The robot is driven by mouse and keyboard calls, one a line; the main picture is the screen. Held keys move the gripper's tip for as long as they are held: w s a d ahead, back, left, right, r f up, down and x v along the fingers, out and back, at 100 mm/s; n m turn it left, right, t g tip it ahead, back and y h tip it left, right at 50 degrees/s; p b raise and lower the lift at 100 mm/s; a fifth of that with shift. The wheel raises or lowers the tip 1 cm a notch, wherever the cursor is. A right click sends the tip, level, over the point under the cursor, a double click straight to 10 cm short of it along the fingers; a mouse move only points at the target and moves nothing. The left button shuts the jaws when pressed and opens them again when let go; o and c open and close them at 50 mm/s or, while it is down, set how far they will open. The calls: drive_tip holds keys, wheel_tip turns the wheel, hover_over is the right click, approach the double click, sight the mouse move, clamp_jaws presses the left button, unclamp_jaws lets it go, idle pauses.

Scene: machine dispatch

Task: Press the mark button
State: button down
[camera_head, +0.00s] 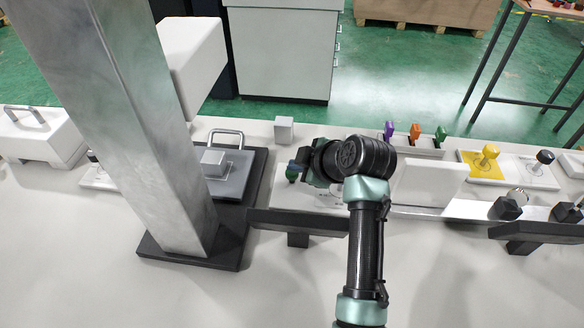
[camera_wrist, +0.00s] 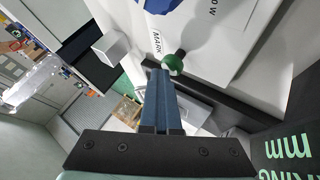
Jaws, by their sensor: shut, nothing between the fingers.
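A round green button (camera_wrist: 174,63) stands out from a white panel (camera_wrist: 225,45) in the wrist view, close to a label (camera_wrist: 156,40) reading MARK. The blue fingers of my gripper (camera_wrist: 159,72) are shut and empty, with their tips just beside the green button. I cannot tell whether they touch it. In the head view my gripper (camera_head: 299,166) reaches left from my dark wrist, and the green button (camera_head: 291,174) shows at its tips. My wrist and arm hide part of the panel there.
A grey metal column (camera_head: 145,110) on a dark base stands to the left. A grey plate with a handle (camera_head: 227,180) lies beside it. A small grey block (camera_head: 284,130) stands behind my gripper. Coloured stamps (camera_head: 415,132) and a yellow pad (camera_head: 470,166) are to the right.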

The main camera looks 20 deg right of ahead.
drive_tip(key=shift+r+p, duration=0.45)
drive_tip(key=shift+r, duration=0.3)
wheel_tip(320, 180, up, 5)
drive_tip(key=p, duration=0.4)
idle(0.6)
drive_tip(key=w+a+r+m+t+h+p, duration=0.1)
drive_tip(key=w+a+r+m+t, duration=0.15)
drive_tip(key=r, duration=0.65)
drive_tip(key=w+a+r+m+t+h+p, duration=0.1)
drive_tip(key=a+r+t+p, duration=0.15)
drive_tip(key=r, duration=0.55)
wheel_tip(320, 180, up, 15)
drive_tip(key=m+t+p, duration=0.1)
drive_tip(key=m+t, duration=0.2)
drive_tip(key=t, duration=0.2)
hover_over(297, 175)
drive_tip(key=a, duration=0.8)
drive_tip(key=s+a+r+m+t+p, duration=0.1)
drive_tip(key=s+a+r+m+t, duration=0.1)
drive_tip(key=s+r, duration=0.7)
drive_tip(key=s+a+r+m+t+h+p, duration=0.1)
drive_tip(key=s+r+t, duration=0.5)
drive_tip(key=r, duration=0.9)
drive_tip(key=s+a+m+p, duration=0.1)
drive_tip(key=s+a+m, duration=0.1)
drive_tip(key=s+m, duration=0.1)
drive_tip(key=shift+s+a+r+t, duration=0.3)
drive_tip(key=shift+a+r+t, duration=0.05)
drive_tip(key=shift+r+t, duration=0.05)
